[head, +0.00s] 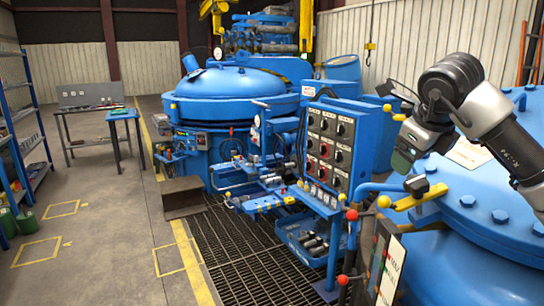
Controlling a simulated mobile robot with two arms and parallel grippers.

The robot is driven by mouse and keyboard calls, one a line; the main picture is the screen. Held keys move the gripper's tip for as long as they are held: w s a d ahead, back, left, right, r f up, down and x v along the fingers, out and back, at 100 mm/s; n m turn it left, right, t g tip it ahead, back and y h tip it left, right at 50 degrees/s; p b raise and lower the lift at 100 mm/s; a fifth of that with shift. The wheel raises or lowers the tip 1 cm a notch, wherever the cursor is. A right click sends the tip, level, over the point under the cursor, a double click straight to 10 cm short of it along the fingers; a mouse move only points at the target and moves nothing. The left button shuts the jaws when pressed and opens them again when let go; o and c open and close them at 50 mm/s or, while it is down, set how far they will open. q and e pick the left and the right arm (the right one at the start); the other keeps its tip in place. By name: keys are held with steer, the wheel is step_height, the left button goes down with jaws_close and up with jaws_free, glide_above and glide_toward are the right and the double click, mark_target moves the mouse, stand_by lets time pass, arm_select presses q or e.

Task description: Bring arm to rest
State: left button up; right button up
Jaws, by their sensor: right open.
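My right gripper (394,98) is at the end of the right arm, which comes in from the right edge and bends at a black joint. Its dark fingers point left and are apart, with nothing seen between them. The hand is raised above and to the left of the blue domed vessel at the right, next to the control panel (328,148). My left arm and gripper do not show.
Valve handles with red and yellow balls (384,201) stand below the hand. A large blue furnace (236,92) is at the back. Floor grating (245,262) lies in the middle. A workbench (78,112) and open floor are at the left.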

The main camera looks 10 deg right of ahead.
steer(key=a+f+n+y, duration=0.2)
steer(key=a+f+y, duration=0.2)
steer(key=a, duration=0.3)
steer(key=a+f+n+g+y, duration=0.1)
steer(key=a+f+y, duration=0.2)
steer(key=a, duration=0.4)
steer(key=a+f+n+y, duration=0.2)
steer(key=a+f+y, duration=0.2)
steer(key=a, duration=0.3)
steer(key=s+a+m+g+y, duration=0.1)
steer(key=s+a+y, duration=0.4)
steer(key=a+y, duration=0.25)
steer(key=s+d+f+n+t+h, duration=0.2)
steer(key=d+f+n+t+h, duration=0.55)
steer(key=n, duration=0.95)
steer(key=s+d+f+n+t+h, duration=0.4)
steer(key=d+f+n+h, duration=0.45)
steer(key=n, duration=0.85)
steer(key=s+f+m+g, duration=0.5)
steer(key=s+f+g, duration=0.7)
steer(key=s+f, duration=0.85)
step_height(320, 180, down, 24)
steer(key=s+g, duration=0.1)
steer(key=g, duration=0.1)
steer(key=s+d+f, duration=0.3)
steer(key=s+f, duration=1.3)
steer(key=shift+s+g+h, duration=0.3)
steer(key=shift+g+h, duration=0.05)
